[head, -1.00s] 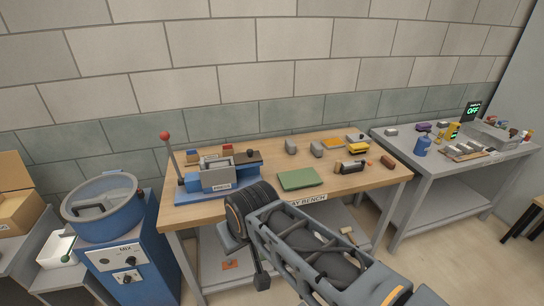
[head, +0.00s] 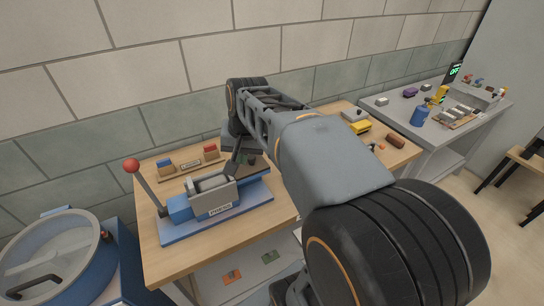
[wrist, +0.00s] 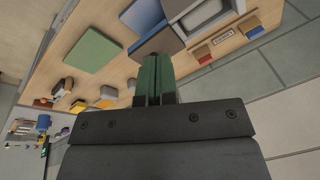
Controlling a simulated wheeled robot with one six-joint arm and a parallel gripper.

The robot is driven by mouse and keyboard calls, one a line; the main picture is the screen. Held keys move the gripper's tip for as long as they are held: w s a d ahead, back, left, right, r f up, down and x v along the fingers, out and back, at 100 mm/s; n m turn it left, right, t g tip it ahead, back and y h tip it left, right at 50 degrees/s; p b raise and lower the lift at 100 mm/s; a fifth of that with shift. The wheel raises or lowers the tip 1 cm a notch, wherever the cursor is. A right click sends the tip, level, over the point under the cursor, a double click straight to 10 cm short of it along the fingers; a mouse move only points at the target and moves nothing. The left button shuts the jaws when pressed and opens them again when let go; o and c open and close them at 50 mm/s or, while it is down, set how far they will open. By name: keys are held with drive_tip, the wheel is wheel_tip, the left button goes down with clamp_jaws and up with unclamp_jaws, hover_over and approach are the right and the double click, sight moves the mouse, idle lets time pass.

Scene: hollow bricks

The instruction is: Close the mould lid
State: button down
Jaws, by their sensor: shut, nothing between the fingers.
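The press (head: 212,212) stands on the bench at left, with a blue base, a grey open-topped mould box (head: 213,192) and a red-knobbed lever (head: 132,166). A dark flat plate, seemingly the mould lid (head: 233,172), lies open behind and right of the box, partly hidden by my gripper. In the wrist view the plate (wrist: 160,43) is just beyond my fingertips, and the grey box (wrist: 200,17) is past it to the upper right. My gripper (wrist: 153,62) is shut and empty, its green fingers pointing at the plate. I cannot tell whether they touch it.
A label stand with blue and red blocks (head: 188,162) is behind the press by the wall. A green mat (wrist: 93,50) and several small items lie on the bench beyond my arm. A blue mixer (head: 60,260) stands at lower left; a grey table (head: 445,130) is at right.

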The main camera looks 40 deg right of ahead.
drive_tip(key=w+d+f+m+g+y+b, duration=0.1)
drive_tip(key=w+d+f+m, duration=0.2)
drive_tip(key=d, duration=0.5)
drive_tip(key=w+d+f+m+y+b, duration=0.1)
drive_tip(key=w+d+m+y, duration=0.1)
drive_tip(key=d+m, duration=0.45)
drive_tip(key=w+d+f+m+g+y+b, duration=0.1)
drive_tip(key=w+d+f+m, duration=0.2)
drive_tip(key=d, duration=0.6)
drive_tip(key=a+f+p, duration=0.2)
drive_tip(key=a+f, duration=0.5)
drive_tip(key=f, duration=0.2)
drive_tip(key=shift+w, duration=0.2)
drive_tip(key=shift+a, duration=0.1)
